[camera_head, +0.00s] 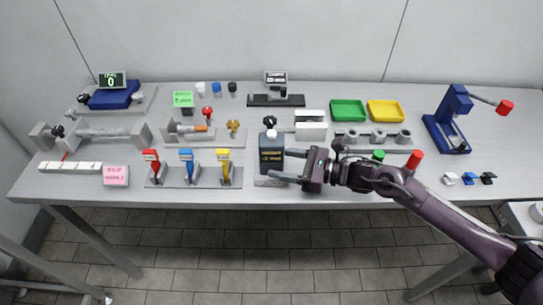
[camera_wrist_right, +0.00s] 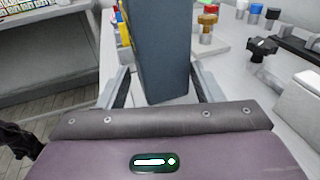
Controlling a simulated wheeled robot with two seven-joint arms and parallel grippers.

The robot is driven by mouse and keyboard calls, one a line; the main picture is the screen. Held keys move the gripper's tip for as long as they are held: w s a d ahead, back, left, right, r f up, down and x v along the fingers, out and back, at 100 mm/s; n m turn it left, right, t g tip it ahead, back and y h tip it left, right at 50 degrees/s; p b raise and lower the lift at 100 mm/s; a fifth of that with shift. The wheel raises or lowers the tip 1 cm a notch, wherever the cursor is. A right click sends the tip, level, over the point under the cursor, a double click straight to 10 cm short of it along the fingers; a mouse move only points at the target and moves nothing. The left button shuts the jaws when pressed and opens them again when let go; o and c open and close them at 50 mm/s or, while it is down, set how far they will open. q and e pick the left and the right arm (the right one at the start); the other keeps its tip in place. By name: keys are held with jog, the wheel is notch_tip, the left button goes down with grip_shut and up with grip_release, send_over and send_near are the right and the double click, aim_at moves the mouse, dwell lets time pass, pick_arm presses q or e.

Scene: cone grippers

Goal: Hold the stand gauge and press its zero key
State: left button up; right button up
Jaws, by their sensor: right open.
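A dark blue-grey upright box (camera_head: 271,158), apparently the stand gauge, stands near the table's front edge with a small pale part on top and a pale base below. My right gripper (camera_head: 279,165) reaches it from the right, open, with one finger behind the box and one in front. In the right wrist view the box (camera_wrist_right: 158,50) rises between the two open fingers (camera_wrist_right: 160,84); a gap shows beside at least the left finger. I cannot make out the zero key. My left gripper is not in view.
Red, blue and yellow handled pieces (camera_head: 187,166) stand on a rack to the left. A white block (camera_head: 311,125) and a black knob (camera_head: 270,121) are close behind. Grey cups (camera_head: 378,137) and a red cylinder (camera_head: 414,160) are near my right arm. The table's front edge is close.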

jog(key=shift+b+x, duration=0.5)
jog(key=shift+x, duration=0.3)
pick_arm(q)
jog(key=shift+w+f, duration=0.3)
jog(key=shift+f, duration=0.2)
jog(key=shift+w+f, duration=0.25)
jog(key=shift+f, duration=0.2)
pick_arm(e)
jog(key=shift+a, duration=0.3)
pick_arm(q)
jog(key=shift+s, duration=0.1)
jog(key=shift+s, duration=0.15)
pick_arm(e)
jog(key=c, duration=0.6)
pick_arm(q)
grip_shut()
